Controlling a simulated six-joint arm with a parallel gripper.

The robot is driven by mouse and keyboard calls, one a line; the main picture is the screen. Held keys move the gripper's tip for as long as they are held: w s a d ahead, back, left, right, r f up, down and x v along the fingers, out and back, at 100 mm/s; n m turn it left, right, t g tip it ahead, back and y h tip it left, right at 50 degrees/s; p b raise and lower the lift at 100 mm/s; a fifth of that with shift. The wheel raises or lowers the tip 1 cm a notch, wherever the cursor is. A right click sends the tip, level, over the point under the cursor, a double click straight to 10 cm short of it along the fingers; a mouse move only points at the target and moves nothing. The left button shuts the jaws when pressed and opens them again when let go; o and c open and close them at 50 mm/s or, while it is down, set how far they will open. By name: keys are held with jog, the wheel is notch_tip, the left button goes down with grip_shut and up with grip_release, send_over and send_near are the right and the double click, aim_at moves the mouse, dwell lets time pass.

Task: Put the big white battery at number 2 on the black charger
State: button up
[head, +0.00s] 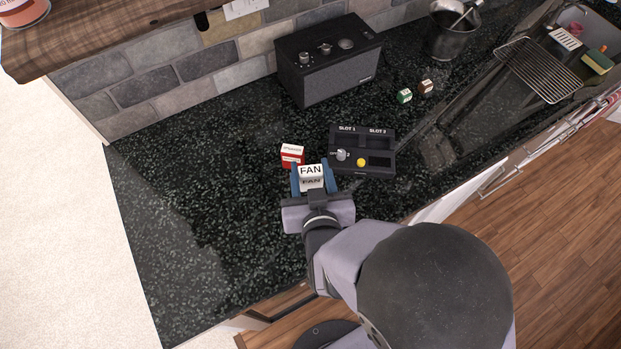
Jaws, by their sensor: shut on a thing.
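The big white battery (312,171), with "FAN" in black letters, is between the two blue fingers of my gripper (313,179). The gripper is shut on it. The black charger (377,167) lies just to the right, with "SLOT 1" on its left side and "SLOT 2" on its right. A grey knob (341,155) is on its left part and a yellow round button (361,162) near its middle. I see no battery in the SLOT 2 side. The gripper's right finger is close to the charger's left edge; I cannot tell if they touch.
A red block with a white label (292,155) stands just behind the gripper. Small green (404,96) and brown (426,86) blocks lie farther back right. A black speaker-like box (328,66) and a metal bucket (446,42) stand at the back. The left counter is clear.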

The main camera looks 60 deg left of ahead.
aim_at(311, 187)
jog(key=shift+f+p, duration=0.35)
jog(key=shift+f, duration=1.95)
jog(key=shift+f, duration=0.2)
jog(key=o, duration=1.2)
jog(key=shift+r, duration=0.1)
